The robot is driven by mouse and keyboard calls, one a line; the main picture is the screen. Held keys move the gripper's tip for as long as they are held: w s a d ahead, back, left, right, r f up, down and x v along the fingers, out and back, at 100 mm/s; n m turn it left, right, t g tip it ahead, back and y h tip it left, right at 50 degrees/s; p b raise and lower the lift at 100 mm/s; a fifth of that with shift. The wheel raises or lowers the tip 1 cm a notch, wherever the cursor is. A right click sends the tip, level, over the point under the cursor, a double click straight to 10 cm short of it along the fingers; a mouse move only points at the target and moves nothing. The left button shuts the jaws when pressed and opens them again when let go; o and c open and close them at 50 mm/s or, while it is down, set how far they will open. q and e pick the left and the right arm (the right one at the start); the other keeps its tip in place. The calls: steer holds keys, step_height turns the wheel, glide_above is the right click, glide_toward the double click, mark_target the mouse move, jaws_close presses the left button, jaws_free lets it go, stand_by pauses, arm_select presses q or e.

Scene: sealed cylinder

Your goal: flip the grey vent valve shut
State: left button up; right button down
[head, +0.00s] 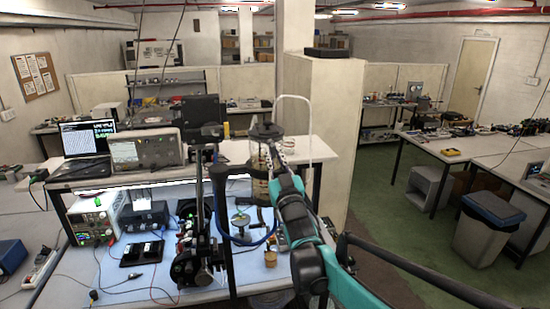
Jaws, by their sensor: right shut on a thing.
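A clear upright cylinder (259,160) with a dark round lid (265,130) stands at the middle of the bench, behind my right arm. My right arm, teal and black, comes in from the lower right and reaches up to it. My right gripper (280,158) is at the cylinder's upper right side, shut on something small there. The arm and the small scale hide what it holds. I cannot make out the grey vent valve or which way its lever points. My left gripper is not in view.
A black upright rig (196,245) stands left of the cylinder, and a blue hose (247,241) curves beside it. An oscilloscope (145,149), a laptop (86,142) and a power supply (93,217) are farther left. A pale pillar (325,120) rises close behind on the right.

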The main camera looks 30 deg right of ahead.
steer(key=shift+a+m+h, duration=0.2)
steer(key=shift+m+h, duration=0.6)
steer(key=shift+m, duration=0.4)
steer(key=c, duration=1.5)
jaws_free()
steer(key=shift+c, duration=0.2)
steer(key=v, duration=1.2)
